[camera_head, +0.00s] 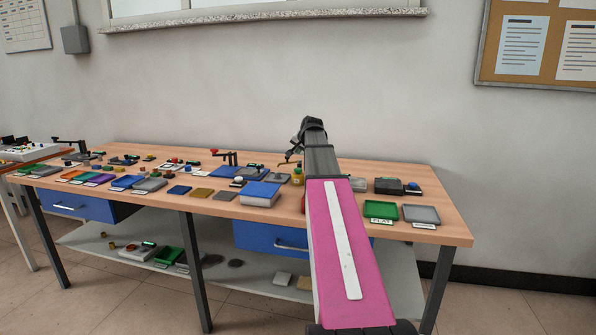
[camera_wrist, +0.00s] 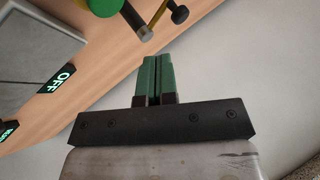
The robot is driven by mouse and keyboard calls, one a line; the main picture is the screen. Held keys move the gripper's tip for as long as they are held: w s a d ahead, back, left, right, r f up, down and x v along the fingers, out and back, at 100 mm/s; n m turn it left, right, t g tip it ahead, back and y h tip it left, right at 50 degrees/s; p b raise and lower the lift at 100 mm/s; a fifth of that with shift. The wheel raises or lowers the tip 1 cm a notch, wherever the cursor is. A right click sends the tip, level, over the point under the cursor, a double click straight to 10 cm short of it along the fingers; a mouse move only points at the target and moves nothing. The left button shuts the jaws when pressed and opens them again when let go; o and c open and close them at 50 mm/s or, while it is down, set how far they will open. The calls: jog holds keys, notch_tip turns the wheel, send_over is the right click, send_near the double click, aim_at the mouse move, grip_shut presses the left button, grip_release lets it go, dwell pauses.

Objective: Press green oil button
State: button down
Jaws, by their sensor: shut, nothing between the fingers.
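My gripper (camera_wrist: 158,62) is shut and empty, with its two green-tipped fingers side by side in the wrist view. A green rounded part (camera_wrist: 103,6) shows at the top edge of the wrist view, beyond and left of the fingertips and apart from them. It is cut off, so I cannot tell whether it is the green oil button. A thin yellow piece and a dark knob (camera_wrist: 180,14) are beside it. In the head view, a small yellow bottle (camera_head: 297,177) with a greenish top stands on the table just below my gripper (camera_head: 289,160).
The wooden table (camera_head: 445,228) carries several coloured trays and a blue box (camera_head: 260,193) left of my arm. A green tray (camera_head: 380,210) and a grey tray (camera_head: 421,215) lie to the right. A lit OFF label (camera_wrist: 62,78) sits left of the fingers. The wall is close behind.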

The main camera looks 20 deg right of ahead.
aim_at(299, 169)
notch_tip(299, 169, up, 4)
jog(key=shift+f, duration=0.1)
dwell(0.5)
jog(key=shift+f, duration=0.1)
jog(key=shift+f, duration=4.3)
jog(key=shift+f, duration=0.15)
jog(key=shift+f, duration=0.25)
